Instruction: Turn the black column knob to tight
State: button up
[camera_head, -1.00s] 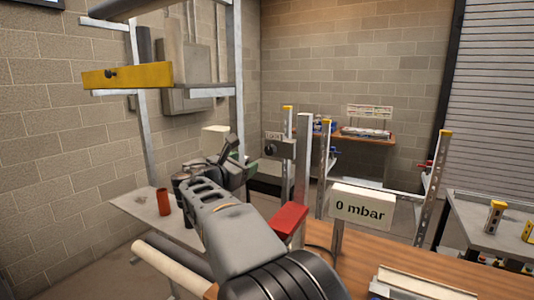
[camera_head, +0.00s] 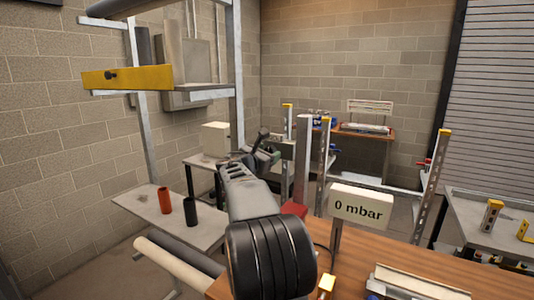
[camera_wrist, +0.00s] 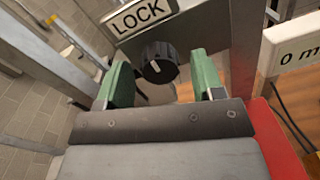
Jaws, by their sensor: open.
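The black knob (camera_wrist: 159,62) shows in the wrist view, on a grey metal bracket below a white "LOCK" plate (camera_wrist: 139,16). A white pointer line on it points down and slightly right. My gripper (camera_wrist: 163,82) is open, with one green finger to the left of the knob and one to the right. Whether either finger touches the knob cannot be told. In the head view my gripper (camera_head: 262,150) reaches away over the bench to the metal column (camera_head: 302,160). My arm and gripper hide the knob there.
A "0 mbar" sign (camera_head: 361,206) stands just right of my arm, with a red block (camera_head: 293,211) beside it. A slotted upright (camera_head: 434,188) stands at right.

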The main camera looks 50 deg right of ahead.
jog(key=shift+c, duration=0.2)
jog(key=c, duration=0.9)
jog(key=shift+f+b, duration=0.1)
jog(key=shift+b, duration=0.2)
jog(key=shift+m+t+y+b, duration=0.2)
jog(key=shift+m+t+b, duration=0.1)
jog(key=shift+m+b, duration=4.5)
jog(key=shift+m+t+y+b, duration=0.25)
jog(key=shift+m+b, duration=3.3)
jog(key=shift+m, duration=2.45)
